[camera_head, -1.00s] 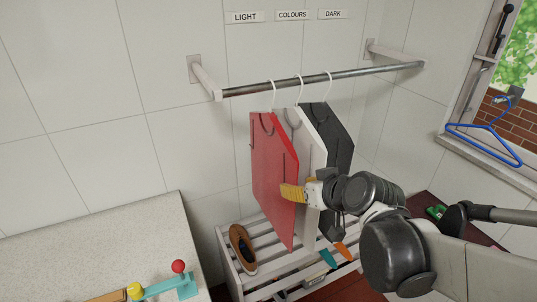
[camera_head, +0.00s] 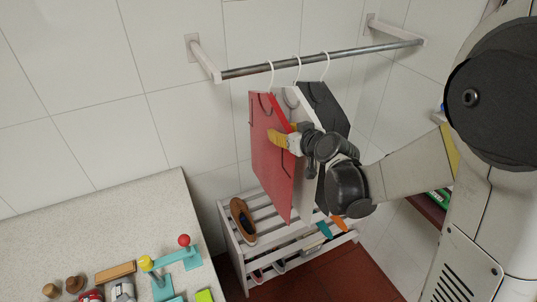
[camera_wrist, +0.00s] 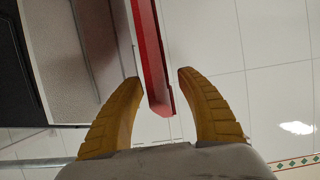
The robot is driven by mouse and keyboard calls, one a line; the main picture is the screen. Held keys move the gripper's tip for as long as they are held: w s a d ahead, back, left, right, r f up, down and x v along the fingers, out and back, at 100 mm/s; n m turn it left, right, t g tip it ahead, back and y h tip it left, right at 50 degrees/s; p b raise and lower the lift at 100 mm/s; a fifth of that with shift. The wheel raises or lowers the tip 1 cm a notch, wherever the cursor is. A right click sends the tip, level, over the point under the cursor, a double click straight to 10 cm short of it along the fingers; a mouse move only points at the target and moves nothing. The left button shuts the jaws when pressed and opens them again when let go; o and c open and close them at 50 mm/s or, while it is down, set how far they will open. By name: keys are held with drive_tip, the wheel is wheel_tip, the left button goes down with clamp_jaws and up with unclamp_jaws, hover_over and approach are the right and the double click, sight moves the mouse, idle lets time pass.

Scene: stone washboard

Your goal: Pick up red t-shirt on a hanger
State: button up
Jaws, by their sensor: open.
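The red t-shirt (camera_head: 268,160) is a flat, stiff-looking panel on a white hanger (camera_head: 271,75), hung from the metal rail. My gripper (camera_head: 277,137) is at its right edge, partly in front of it. In the wrist view the red t-shirt (camera_wrist: 148,40) shows edge-on as a thin strip. Its end lies between the two yellow fingertips of my gripper (camera_wrist: 159,78), with a gap on both sides. The gripper is open and holds nothing.
A white garment (camera_head: 308,190) and a dark one (camera_head: 328,110) hang close on the right. The rail (camera_head: 340,58) runs above. A shoe rack (camera_head: 232,235) with brown shoe (camera_head: 242,220) stands below. A counter (camera_head: 90,225) with small objects is at left.

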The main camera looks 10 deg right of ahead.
drive_tip(key=x, duration=0.3)
drive_tip(key=shift+w+f, duration=0.3)
drive_tip(key=shift+s+r, duration=0.1)
drive_tip(key=shift+c, duration=0.4)
clamp_jaws()
